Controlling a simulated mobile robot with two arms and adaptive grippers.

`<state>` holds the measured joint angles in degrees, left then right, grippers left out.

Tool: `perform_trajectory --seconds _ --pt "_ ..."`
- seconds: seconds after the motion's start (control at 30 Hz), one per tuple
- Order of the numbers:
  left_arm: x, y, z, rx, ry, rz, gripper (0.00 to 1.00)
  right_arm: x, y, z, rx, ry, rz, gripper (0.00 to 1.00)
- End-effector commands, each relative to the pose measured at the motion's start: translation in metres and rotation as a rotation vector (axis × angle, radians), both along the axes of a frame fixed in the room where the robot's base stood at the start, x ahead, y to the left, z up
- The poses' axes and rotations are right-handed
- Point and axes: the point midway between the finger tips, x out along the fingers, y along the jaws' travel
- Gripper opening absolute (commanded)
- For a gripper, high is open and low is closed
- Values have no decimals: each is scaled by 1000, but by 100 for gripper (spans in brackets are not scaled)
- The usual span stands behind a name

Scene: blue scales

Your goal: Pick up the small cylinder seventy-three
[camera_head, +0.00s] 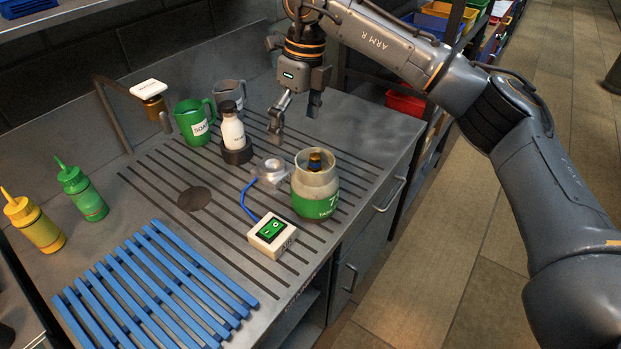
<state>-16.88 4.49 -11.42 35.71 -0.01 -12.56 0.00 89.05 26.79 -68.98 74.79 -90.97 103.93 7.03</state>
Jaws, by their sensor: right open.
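No small cylinder with a readable seventy-three shows. A rounded jar (315,190) with a pale top and a green lower part stands on the slotted counter, and its label shows a 7 with the rest unclear. A small dark and orange piece (315,160) shows in the jar's mouth. My right gripper (295,115) points down, open and empty, above the back right of the counter. It is behind and above the jar, apart from it. My left gripper is out of view.
A small metal device (272,168) joins by blue cable to a white box (271,236) with a green switch. A white bottle (232,130), green mug (194,122) and grey jug (229,96) stand left of the gripper. A blue rack (150,290) lies in front.

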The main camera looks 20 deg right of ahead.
Motion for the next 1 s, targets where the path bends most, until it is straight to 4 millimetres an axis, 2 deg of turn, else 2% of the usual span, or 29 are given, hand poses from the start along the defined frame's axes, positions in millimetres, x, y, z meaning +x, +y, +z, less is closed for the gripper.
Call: perform_trajectory --seconds 0.03,0.17,0.27,0.5,0.6,0.77,1.0 --pt "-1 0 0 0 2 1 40 3 -17 10 -57 -4 -26 100" --pt "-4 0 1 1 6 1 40 3 -38 16 -132 2 -58 100" --pt "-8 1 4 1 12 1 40 2 -41 2 -143 8 -61 100" --pt "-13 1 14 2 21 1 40 2 -40 -44 -139 6 -58 100" --pt "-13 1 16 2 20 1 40 3 -40 -57 -137 5 -58 100" --pt "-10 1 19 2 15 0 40 3 -40 -66 -137 3 -59 100" --pt "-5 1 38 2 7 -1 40 7 -43 -99 -137 8 -58 100"
